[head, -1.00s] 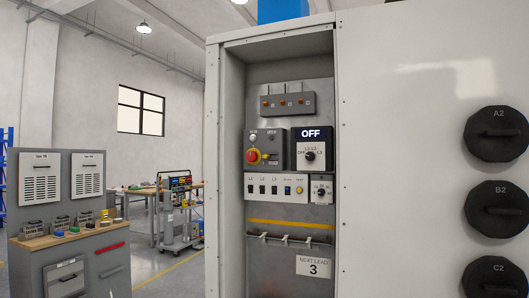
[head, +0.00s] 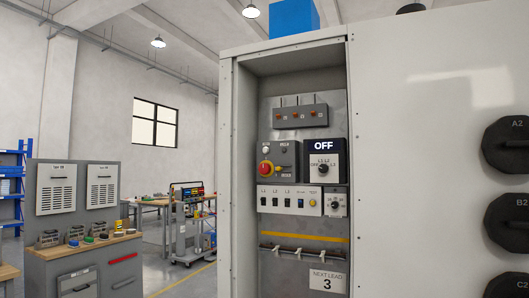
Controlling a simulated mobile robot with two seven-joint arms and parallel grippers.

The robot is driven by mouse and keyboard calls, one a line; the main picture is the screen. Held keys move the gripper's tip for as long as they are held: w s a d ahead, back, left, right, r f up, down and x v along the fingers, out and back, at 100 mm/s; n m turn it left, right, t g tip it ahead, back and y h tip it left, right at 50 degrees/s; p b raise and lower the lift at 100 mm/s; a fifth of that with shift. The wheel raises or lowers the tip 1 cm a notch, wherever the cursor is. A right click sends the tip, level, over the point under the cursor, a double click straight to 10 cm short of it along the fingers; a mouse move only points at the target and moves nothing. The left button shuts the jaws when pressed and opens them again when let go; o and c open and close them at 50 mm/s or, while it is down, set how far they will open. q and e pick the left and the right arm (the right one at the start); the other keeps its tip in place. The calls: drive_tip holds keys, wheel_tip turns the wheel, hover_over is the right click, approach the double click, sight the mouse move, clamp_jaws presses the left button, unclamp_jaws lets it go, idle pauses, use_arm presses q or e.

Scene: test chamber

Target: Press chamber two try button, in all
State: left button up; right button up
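A tall white cabinet (head: 430,150) has an open recess with a grey control panel (head: 302,226). Neither of my grippers is in view.
Black round caps marked A2 (head: 508,143) and B2 (head: 510,216) stick out of the cabinet front at right. A "NEXT LEAD 3" sign (head: 327,281) hangs low in the recess. A grey bench unit (head: 72,225) and a cart (head: 188,235) stand at left.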

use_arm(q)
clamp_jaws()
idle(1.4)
